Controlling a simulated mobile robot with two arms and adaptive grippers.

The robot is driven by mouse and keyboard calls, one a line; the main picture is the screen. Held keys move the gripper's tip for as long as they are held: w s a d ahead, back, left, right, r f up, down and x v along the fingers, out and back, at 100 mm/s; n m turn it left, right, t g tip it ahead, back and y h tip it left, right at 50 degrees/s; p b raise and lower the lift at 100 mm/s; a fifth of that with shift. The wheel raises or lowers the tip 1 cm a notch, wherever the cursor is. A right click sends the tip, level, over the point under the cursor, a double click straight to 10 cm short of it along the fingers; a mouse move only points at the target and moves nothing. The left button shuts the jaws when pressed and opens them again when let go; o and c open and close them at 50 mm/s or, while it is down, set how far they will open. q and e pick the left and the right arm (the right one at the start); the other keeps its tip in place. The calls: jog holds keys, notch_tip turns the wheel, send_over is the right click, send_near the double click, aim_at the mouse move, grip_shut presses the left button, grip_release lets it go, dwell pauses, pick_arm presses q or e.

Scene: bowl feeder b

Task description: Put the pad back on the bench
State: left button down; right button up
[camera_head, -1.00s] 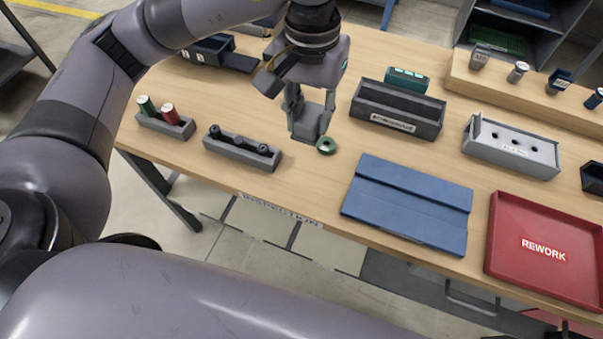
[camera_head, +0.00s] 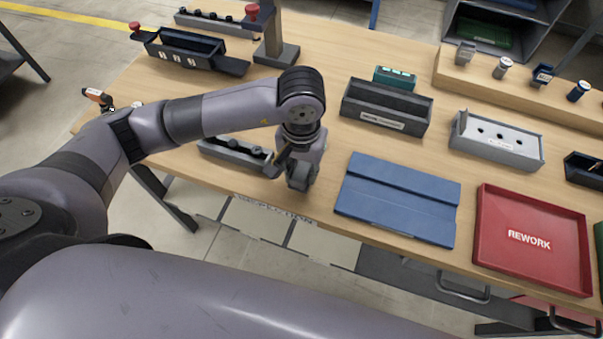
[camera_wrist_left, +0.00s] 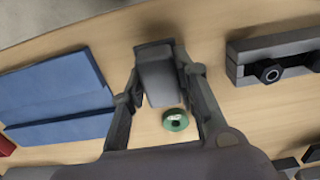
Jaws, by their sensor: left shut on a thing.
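My left gripper (camera_head: 299,182) hangs low over the front edge area of the wooden bench (camera_head: 350,135), left of the blue folded mat. It is shut on a grey block-like piece, apparently the pad (camera_wrist_left: 160,82), which shows between its two fingers in the left wrist view. In the head view the piece is mostly hidden by the gripper and wrist. I cannot tell whether it touches the bench. A green ring (camera_wrist_left: 175,121) shows beside the pad in the wrist view. My right gripper is not in view.
A grey holder with black knobs (camera_head: 231,152) stands close left of the gripper. The blue mat (camera_head: 398,198) and red REWORK tray (camera_head: 487,235) lie to the right. A dark bin (camera_head: 386,108) stands behind. Bare wood lies between gripper and mat.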

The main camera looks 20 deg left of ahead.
aim_at(302, 179)
pick_arm(q)
notch_tip(302, 179, down, 3)
jog(key=shift+r, duration=0.1)
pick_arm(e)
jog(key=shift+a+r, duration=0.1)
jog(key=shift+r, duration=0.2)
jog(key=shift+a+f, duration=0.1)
pick_arm(q)
jog(key=shift+f, duration=0.2)
jog(key=c, duration=1.2)
grip_release()
jog(key=shift+c, duration=0.2)
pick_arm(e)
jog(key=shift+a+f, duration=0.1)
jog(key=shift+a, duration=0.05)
pick_arm(q)
jog(key=shift+r, duration=0.15)
